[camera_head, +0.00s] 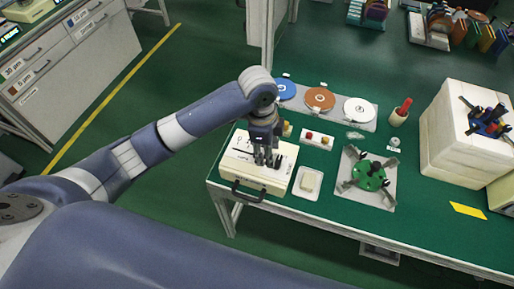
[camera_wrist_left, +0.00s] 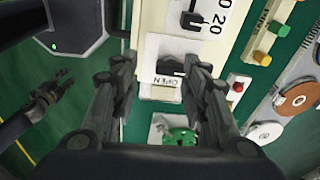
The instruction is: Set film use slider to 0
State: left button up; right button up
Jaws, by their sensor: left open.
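A cream box (camera_head: 236,165) with a dark front handle stands at the left end of the green table. My left gripper (camera_head: 267,160) points down over its top in the head view. In the left wrist view the open fingers (camera_wrist_left: 163,100) stand either side of a black knob (camera_wrist_left: 172,68) on a white plate marked OPEN. Above it, a white scale with 0 and 20 carries another black slider knob (camera_wrist_left: 193,20). I cannot read a film use label, and cannot tell whether the fingers touch anything. A dark gripper-like shape, apparently my right gripper (camera_wrist_left: 54,82), shows at the left.
Blue, brown and white discs (camera_head: 319,98) lie on a grey tray behind. A button box (camera_head: 316,139), a pale block (camera_head: 310,181) and a green disc fixture (camera_head: 370,176) are close to the right of the cream box. A white stack (camera_head: 452,140) stands further right.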

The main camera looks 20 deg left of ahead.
pick_arm(q)
jog(key=w+a+r+m+y, duration=0.1)
jog(key=w+a+r, duration=0.3)
notch_tip(320, 180, down, 11)
jog(key=shift+s+a+p, duration=0.1)
jog(key=shift+p, duration=0.85)
jog(key=c, duration=0.9)
grip_shut()
